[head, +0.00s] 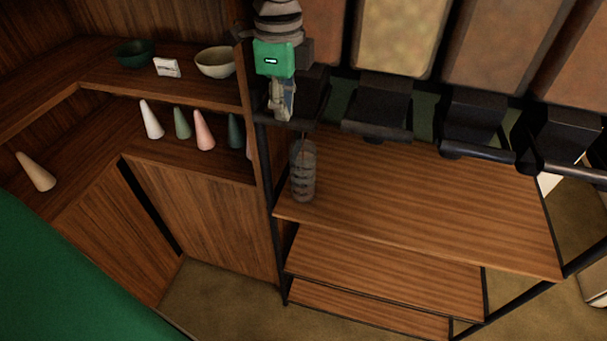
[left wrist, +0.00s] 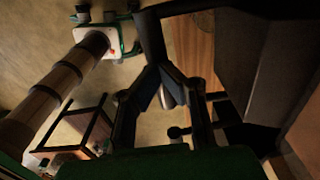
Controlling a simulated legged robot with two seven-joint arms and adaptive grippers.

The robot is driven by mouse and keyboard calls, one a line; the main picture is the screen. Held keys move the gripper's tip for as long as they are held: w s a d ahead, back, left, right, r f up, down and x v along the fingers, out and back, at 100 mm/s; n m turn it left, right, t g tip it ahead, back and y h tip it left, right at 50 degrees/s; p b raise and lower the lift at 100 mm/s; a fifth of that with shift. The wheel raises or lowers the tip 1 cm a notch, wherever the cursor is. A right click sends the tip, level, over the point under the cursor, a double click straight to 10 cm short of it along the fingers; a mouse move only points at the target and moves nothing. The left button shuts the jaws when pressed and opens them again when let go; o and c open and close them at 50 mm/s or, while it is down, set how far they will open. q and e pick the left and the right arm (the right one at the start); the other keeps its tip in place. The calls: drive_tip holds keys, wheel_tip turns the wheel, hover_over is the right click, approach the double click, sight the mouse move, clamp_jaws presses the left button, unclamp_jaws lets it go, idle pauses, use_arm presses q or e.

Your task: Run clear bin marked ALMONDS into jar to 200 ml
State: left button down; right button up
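A clear ribbed jar (head: 303,175) stands upright on the wooden top shelf (head: 420,205) at its left end. A thin reddish line shows just above and in its mouth; I cannot tell what it is. My left gripper (head: 283,104) points down above and left of the jar, by the leftmost dark spout. In the left wrist view its fingers (left wrist: 160,70) converge with the tips close together against a dark bar; I cannot tell whether anything is between them. Several clear bins, among them a tan-filled one (head: 400,38), hang at the back. No ALMONDS label is readable. My right gripper is out of view.
Black spouts (head: 377,105) jut out under the bins. Left stand coloured cones (head: 203,130), a green bowl (head: 134,53), a cream bowl (head: 215,62) and a white card (head: 167,67). The shelf right of the jar is clear.

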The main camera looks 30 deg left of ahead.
use_arm(q)
drive_tip(key=shift+f, duration=0.45)
drive_tip(key=shift+w+f, duration=0.1)
drive_tip(key=shift+f, duration=0.3)
idle(0.4)
drive_tip(key=shift+f, duration=0.3)
idle(2.3)
wheel_tip(320, 180, up, 7)
drive_tip(key=shift+r, duration=0.2)
